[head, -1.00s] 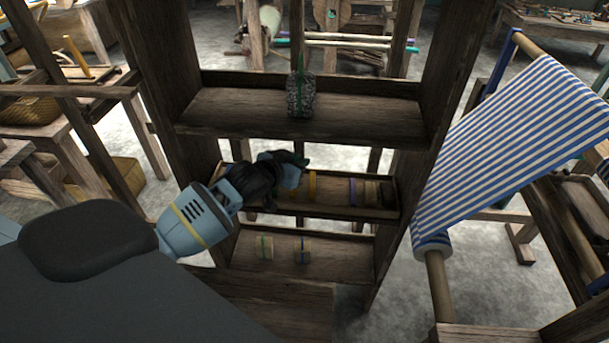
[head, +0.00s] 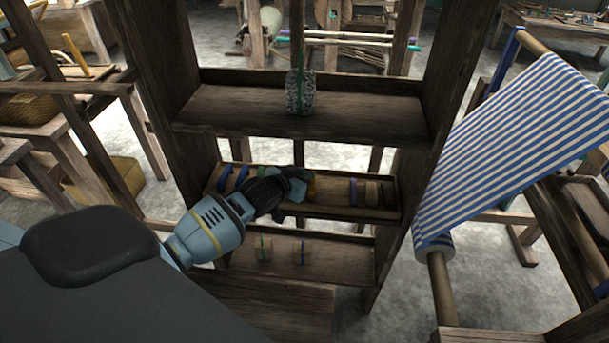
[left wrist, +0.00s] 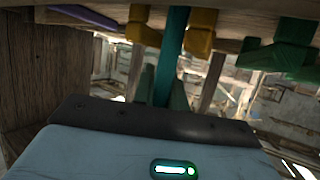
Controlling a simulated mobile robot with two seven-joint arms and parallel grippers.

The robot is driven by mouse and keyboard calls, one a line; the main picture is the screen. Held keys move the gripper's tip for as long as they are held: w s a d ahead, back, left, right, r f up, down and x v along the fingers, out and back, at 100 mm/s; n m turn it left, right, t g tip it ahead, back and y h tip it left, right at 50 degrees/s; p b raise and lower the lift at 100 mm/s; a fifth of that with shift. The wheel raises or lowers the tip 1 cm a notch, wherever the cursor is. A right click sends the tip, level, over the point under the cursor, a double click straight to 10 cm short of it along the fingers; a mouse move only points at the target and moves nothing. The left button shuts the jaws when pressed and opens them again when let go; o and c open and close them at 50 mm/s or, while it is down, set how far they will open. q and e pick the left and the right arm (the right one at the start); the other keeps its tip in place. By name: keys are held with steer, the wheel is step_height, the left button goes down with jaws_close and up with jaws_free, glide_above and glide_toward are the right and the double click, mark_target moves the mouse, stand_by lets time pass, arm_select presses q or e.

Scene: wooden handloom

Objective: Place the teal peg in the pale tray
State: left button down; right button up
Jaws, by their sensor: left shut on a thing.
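My left gripper (head: 294,188) reaches into the middle shelf (head: 335,211) of the dark wooden rack, among small banded pieces. In the left wrist view a teal bar, which I take for the teal peg (left wrist: 172,50), stands between the two dark green fingers of the gripper (left wrist: 176,92), which is shut on it. The peg's far end runs up past the picture's edge, and in the head view it is hard to tell from the fingers. I cannot make out a pale tray in either view. My right gripper is not in view.
Blue-banded pieces (head: 241,177) lie left of the gripper and a purple-banded piece (head: 353,191) lies right. Yellow pieces (left wrist: 200,32) and a green piece (left wrist: 283,43) are near the peg. A speckled block (head: 300,97) stands on the upper shelf. Striped cloth (head: 520,140) hangs at right.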

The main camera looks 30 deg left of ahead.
arm_select(q)
steer(key=shift+f, duration=0.1)
steer(key=c, duration=1.4)
jaws_free()
steer(key=shift+c, duration=0.2)
steer(key=shift+r, duration=0.25)
steer(key=p+v, duration=0.1)
steer(key=v, duration=1.1)
steer(key=shift+p, duration=0.4)
steer(key=shift+f, duration=0.15)
